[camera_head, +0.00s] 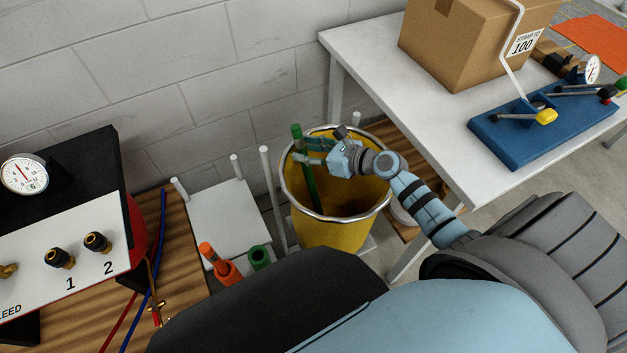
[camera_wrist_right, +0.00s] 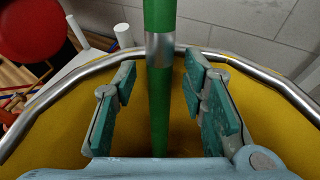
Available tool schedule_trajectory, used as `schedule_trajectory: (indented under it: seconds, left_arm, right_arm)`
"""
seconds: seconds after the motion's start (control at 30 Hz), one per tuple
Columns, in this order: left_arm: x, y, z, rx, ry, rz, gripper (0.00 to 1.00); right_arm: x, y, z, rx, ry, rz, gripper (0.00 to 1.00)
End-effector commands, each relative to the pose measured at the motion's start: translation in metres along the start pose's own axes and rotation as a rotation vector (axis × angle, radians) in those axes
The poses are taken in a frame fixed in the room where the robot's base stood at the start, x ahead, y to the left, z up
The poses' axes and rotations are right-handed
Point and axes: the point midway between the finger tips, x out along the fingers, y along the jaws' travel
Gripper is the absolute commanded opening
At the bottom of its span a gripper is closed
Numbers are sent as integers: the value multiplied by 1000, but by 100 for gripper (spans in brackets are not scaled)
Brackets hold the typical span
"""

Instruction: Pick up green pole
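The green pole (camera_head: 309,186) stands slightly tilted in a yellow bucket (camera_head: 338,231) with a metal rim, and its top sticks up above the rim. In the right wrist view the green pole (camera_wrist_right: 159,112) carries a silver band and runs between my fingers. My right gripper (camera_head: 310,151) is at the bucket's mouth, around the upper part of the pole. In the right wrist view my right gripper (camera_wrist_right: 162,72) is open, with a gap between the pole and each finger pad. The pole's lower end is hidden in the bucket. My left gripper is not in view.
A white table (camera_head: 385,60) with a cardboard box (camera_head: 468,45) and a blue fixture (camera_head: 535,130) stands right of the bucket. A stand with white posts (camera_head: 228,213), an orange cylinder (camera_head: 222,265) and a gauge panel (camera_head: 65,245) are left. A block wall is close behind.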

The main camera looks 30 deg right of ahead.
Motion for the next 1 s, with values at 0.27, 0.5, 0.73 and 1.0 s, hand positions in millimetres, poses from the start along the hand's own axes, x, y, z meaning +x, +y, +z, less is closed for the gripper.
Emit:
schedule_trajectory:
  seconds: [0.27,0.5,0.73,1.0]
  left_arm:
    - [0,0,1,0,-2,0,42]
    - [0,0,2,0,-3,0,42]
    - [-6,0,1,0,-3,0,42]
    - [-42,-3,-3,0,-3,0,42]
  right_arm:
    - [0,0,0,0,0,0,0]
    - [0,0,0,-1,-1,-1,0]
    - [-4,0,9,-3,-1,-1,0]
    - [-30,6,72,-7,-2,0,0]
